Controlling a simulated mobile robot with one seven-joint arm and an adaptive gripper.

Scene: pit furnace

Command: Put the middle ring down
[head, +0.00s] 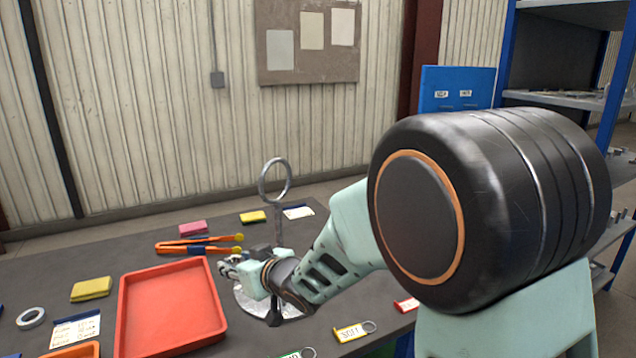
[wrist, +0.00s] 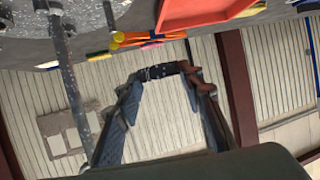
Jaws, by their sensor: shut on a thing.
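My gripper (wrist: 163,80) is shut on a small dark, speckled piece, which I take to be the middle ring (wrist: 163,70). It shows nearly edge-on between the fingertips in the wrist view, so its full outline is hidden. In the head view my gripper (head: 232,267) is low over the table, just left of a metal stand's post (head: 278,235). The post carries a large upright loop (head: 275,180) and rises from a round speckled base (head: 250,301). In the wrist view the post (wrist: 72,95) is left of the fingers, apart from the held piece.
A red tray (head: 170,312) lies left of my gripper. Orange-handled tongs (head: 200,244), a pink block (head: 193,228) and a yellow block (head: 252,216) lie behind. A grey ring (head: 31,317) lies at far left. A yellow tag (head: 352,332) lies in front.

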